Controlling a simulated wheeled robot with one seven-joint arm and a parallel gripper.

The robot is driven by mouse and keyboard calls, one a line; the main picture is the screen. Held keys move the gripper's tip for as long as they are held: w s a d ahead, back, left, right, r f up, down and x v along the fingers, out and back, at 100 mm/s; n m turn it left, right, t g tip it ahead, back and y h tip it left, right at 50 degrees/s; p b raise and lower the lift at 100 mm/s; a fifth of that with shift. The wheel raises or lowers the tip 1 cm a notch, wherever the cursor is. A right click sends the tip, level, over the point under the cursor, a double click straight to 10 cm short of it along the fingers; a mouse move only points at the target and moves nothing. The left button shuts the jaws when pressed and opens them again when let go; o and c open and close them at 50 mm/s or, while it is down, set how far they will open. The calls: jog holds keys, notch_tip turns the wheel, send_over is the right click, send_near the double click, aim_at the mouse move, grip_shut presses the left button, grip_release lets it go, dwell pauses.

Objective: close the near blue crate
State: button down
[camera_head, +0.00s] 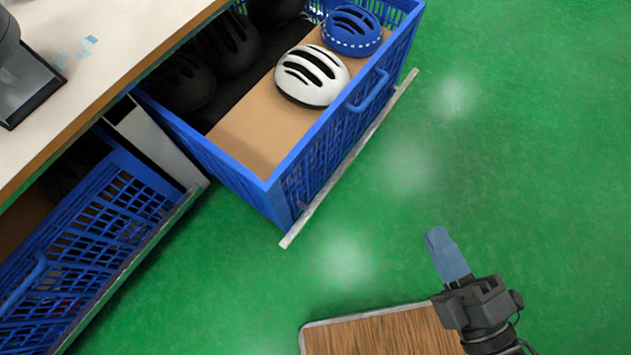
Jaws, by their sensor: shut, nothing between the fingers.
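A blue lattice crate (318,165) is pulled out from under the white counter, with its front facing right. A blue handle (368,92) is on its front face, and a pale strip (350,160) runs along the bottom of that face. A second blue crate (85,235) with a handle (22,285) sits under the counter at the lower left, roughly flush with its frame. My gripper (441,243) is at the lower right, in front of the pulled-out crate and apart from it. Its blue fingers are together and hold nothing.
A white helmet (312,76), a blue helmet (352,30) and several black helmets (182,82) lie in the pulled-out crate. The counter (110,30) covers the upper left. A wood-topped surface (385,335) is at the bottom. Green floor (520,150) is clear at the right.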

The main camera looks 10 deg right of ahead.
jog(key=w+a+f+n+y+b, duration=0.2)
jog(key=w+f+n+b, duration=0.2)
jog(key=f+n, duration=0.25)
jog(key=w+a+f+n+y+b, duration=0.2)
jog(key=w+f+n+b, duration=0.1)
jog(key=f+n, duration=0.4)
jog(key=n+g+y+b, duration=0.5)
jog(key=n+b, duration=0.2)
jog(key=n, duration=0.7)
send_near(286, 172)
jog(key=x, duration=0.7)
jog(key=shift+s+r+b, duration=0.1)
jog(key=shift+b, duration=0.2)
